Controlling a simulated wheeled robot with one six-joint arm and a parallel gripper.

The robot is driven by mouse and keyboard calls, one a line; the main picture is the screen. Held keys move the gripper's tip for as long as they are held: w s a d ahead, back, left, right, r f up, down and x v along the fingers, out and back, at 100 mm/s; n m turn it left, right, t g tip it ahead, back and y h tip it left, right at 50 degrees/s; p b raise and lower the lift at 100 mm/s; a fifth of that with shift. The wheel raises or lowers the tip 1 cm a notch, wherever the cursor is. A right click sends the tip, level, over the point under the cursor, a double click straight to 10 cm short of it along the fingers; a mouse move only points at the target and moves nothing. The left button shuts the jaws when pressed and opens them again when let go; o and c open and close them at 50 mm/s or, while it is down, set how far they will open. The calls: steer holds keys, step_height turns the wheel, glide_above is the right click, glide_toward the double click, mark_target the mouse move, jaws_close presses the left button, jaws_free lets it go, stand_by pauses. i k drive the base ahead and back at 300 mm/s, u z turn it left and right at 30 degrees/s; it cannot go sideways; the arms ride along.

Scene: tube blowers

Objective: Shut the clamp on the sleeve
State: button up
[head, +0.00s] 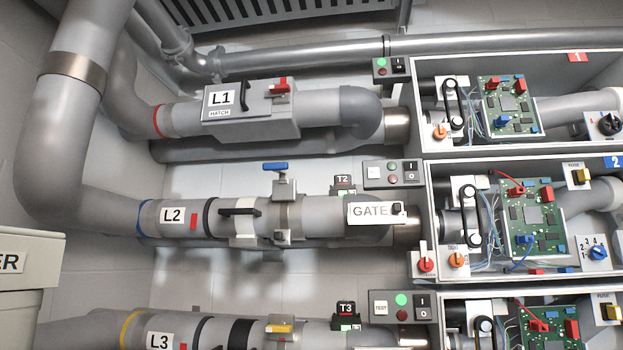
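On the L2 pipe (172,216), a pale sleeve (243,228) with a black bar handle (239,212) sits around the pipe, right of a black ring (209,218). To its right is a grey fitting, which looks like the clamp (284,188), with a blue lever (275,167) raised above the pipe. A small dark catch (282,237) shows below the lever on the pipe's front. I cannot tell from here whether the clamp is latched. My gripper is not in view.
The L1 hatch box (240,117) is above; the L3 pipe (140,337) with a yellow lever (280,328) is below. A GATE plate (371,212) and open electrical cabinets (428,190) stand to the right. A beige box (25,300) is at lower left.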

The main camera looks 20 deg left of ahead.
mark_target(280, 169)
steer(key=u, duration=0.1)
steer(key=i, duration=1.1)
steer(key=u, duration=0.3)
